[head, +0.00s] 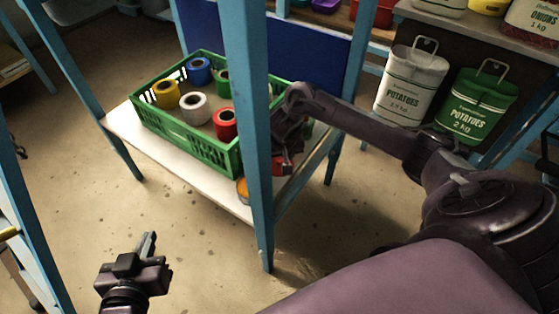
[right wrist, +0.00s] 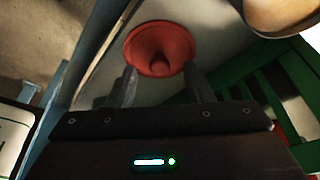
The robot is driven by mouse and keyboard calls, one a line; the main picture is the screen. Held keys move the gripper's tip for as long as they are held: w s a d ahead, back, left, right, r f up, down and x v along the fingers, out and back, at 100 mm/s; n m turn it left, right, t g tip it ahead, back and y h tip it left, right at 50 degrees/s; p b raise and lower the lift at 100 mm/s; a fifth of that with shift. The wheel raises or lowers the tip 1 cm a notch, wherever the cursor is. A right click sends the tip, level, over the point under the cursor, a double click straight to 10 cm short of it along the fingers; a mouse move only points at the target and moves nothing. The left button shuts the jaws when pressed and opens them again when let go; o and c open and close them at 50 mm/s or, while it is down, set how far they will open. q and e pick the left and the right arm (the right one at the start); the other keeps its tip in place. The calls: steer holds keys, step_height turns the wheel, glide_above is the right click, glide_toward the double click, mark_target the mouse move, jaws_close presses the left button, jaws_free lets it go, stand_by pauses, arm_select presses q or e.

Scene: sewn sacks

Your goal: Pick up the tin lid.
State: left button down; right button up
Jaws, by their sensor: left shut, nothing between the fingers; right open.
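A red round piece with a raised centre knob (right wrist: 158,42) shows in the right wrist view, on the pale shelf; it looks like the tin lid. In the head view, a bit of red (head: 281,168) shows beside my right gripper (head: 288,148), behind the blue post. My right gripper is open, its fingertips (right wrist: 161,82) on either side of the red piece's near edge. I cannot tell whether they touch it. My left gripper (head: 149,242) is shut and empty, low at the left over the floor.
A green crate (head: 185,145) with several coloured spools stands on the white low shelf (head: 222,192). A blue post (head: 250,130) rises in front. A small orange-topped round thing (head: 242,190) sits near the post. Potato sacks (head: 477,105) hang at the right.

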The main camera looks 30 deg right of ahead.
arm_select(q)
step_height(320, 180, up, 7)
steer(key=w+t+h, duration=0.1)
steer(key=w+t, duration=0.1)
steer(key=t, duration=0.1)
steer(key=shift+f+b, duration=0.15)
steer(key=shift+b, duration=0.2)
arm_select(e)
steer(key=shift+w+f, duration=0.2)
steer(key=shift+f, duration=0.45)
arm_select(q)
steer(key=shift+w+d, duration=0.1)
arm_select(e)
jaws_close()
